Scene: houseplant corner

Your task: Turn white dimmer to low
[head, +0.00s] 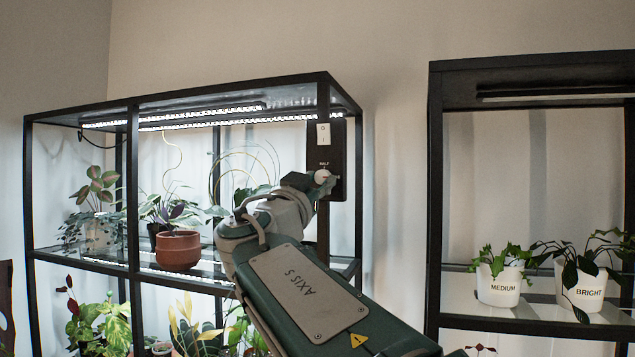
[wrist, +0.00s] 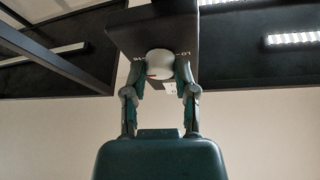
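The white dimmer (head: 322,176) is a round knob on a dark panel (head: 340,158) on the lit shelf's front right post, with a "HALF" label above it. In the wrist view the white dimmer (wrist: 160,63) sits between my fingertips, with a partly hidden label on its left and one reading like "LO" on its right. A small red mark shows low on the knob's left side. My gripper (wrist: 161,72) has one finger on each side of the knob, and both appear to touch it. In the head view my gripper (head: 318,182) partly covers the knob.
A white rocker switch (head: 323,134) sits above the knob on the same panel. A terracotta pot (head: 178,250) stands on the shelf left of my arm. At right, another shelf holds white pots labelled "MEDIUM" (head: 498,286) and "BRIGHT" (head: 580,290). Bare wall lies between the shelves.

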